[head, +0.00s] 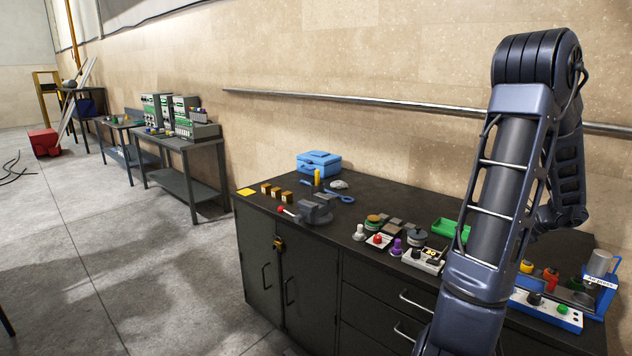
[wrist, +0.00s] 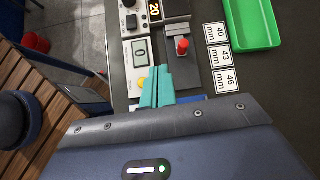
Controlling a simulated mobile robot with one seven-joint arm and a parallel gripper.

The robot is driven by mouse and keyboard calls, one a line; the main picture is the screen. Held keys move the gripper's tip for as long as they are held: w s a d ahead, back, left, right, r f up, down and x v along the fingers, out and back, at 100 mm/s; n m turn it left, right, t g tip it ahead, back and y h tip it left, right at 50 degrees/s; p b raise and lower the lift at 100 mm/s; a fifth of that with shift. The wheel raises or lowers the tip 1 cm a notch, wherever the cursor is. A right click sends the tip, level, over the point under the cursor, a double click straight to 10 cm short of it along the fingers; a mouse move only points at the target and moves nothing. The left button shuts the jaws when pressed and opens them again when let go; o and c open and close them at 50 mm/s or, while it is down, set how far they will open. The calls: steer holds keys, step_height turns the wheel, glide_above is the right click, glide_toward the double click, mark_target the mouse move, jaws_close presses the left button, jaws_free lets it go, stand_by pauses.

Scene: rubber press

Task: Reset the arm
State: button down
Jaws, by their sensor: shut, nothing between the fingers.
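My arm (head: 505,190) stands at the right of the head view, in front of the dark workbench (head: 310,258). It bends at a high elbow and runs down past the bottom edge, so my gripper is outside that view. In the wrist view my gripper (wrist: 157,73) shows as two teal fingers side by side, shut with nothing between them. The fingertips appear over the bench's front edge, near a device with a grey display reading 0 (wrist: 140,52) and a red knob (wrist: 182,45). I cannot tell whether they touch anything.
A green tray (wrist: 252,22) and mm label cards (wrist: 218,56) lie right of the fingers. The bench also holds a blue toolbox (head: 318,163), a vise (head: 316,208), several knobs and a blue-framed press (head: 600,285). A stool (wrist: 22,120) stands lower left in the wrist view.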

steer(key=s+a+r+n+g, duration=0.15)
steer(key=a+r+n, duration=0.4)
steer(key=a, duration=0.55)
steer(key=a+r+n+g, duration=0.2)
steer(key=a+r+n, duration=0.2)
steer(key=a+n, duration=0.5)
steer(key=s+a+r+n+h, duration=0.2)
steer(key=s+a+r+n, duration=0.1)
steer(key=s+a+n, duration=0.3)
steer(key=s+a+r+n+t+h, duration=0.1)
steer(key=s+a+r+n+h, duration=0.1)
steer(key=s+a+n, duration=0.3)
steer(key=s+a+h, duration=0.1)
steer(key=a, duration=0.3)
steer(key=shift+s+a+r+n+h, duration=0.15)
steer(key=shift+a+r+n+h, duration=0.15)
steer(key=shift+r+n, duration=0.1)
